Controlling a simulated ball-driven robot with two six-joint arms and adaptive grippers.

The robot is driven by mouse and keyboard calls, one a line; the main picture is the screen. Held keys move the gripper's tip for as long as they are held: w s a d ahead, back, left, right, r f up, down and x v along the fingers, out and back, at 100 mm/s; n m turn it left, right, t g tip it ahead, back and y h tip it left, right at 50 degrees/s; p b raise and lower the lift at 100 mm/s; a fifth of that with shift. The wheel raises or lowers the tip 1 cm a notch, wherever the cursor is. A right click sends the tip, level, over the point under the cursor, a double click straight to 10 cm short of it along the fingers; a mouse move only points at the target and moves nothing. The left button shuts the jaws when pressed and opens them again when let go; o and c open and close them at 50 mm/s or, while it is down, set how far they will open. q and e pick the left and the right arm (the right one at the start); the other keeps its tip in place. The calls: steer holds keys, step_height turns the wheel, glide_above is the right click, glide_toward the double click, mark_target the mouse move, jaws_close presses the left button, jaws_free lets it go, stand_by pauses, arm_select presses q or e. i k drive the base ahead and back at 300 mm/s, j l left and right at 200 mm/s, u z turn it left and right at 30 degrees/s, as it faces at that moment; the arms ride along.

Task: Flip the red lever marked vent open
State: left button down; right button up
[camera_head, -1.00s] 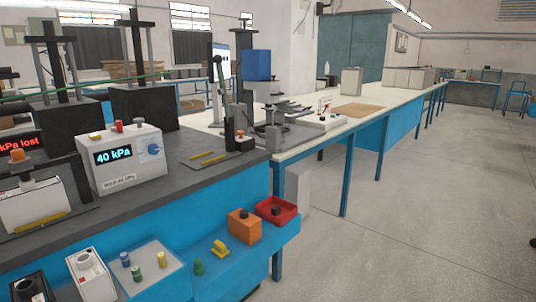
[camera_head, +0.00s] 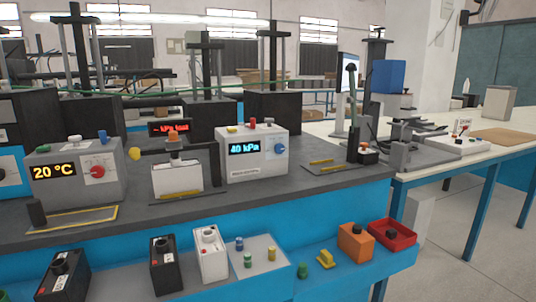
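I cannot make out with certainty a red lever marked vent. A low white unit (camera_head: 462,147) on the cream bench at the right carries a small upright sign (camera_head: 463,125) and a small red part beside it. The sign's text is too small to read. A tall dark lever (camera_head: 351,85) stands upright on the grey bench, beside a small block with an orange-red top (camera_head: 368,147). Neither of my grippers is in view.
The grey bench (camera_head: 285,188) holds a 40 kPa box (camera_head: 255,165), a 20 °C box (camera_head: 75,180) and a white block (camera_head: 178,178). Its lower blue shelf holds an orange box (camera_head: 355,248), a red tray (camera_head: 405,238) and small parts. Floor (camera_head: 450,255) shows clear at right.

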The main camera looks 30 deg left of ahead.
mark_target(252, 126)
steer(key=i+u, duration=0.1)
steer(key=u, duration=0.7)
steer(key=i+l+u, duration=0.25)
steer(key=i+u, duration=0.2)
steer(key=i+l+u, duration=0.45)
steer(key=i+l, duration=0.4)
steer(key=l, duration=0.2)
steer(key=u, duration=0.05)
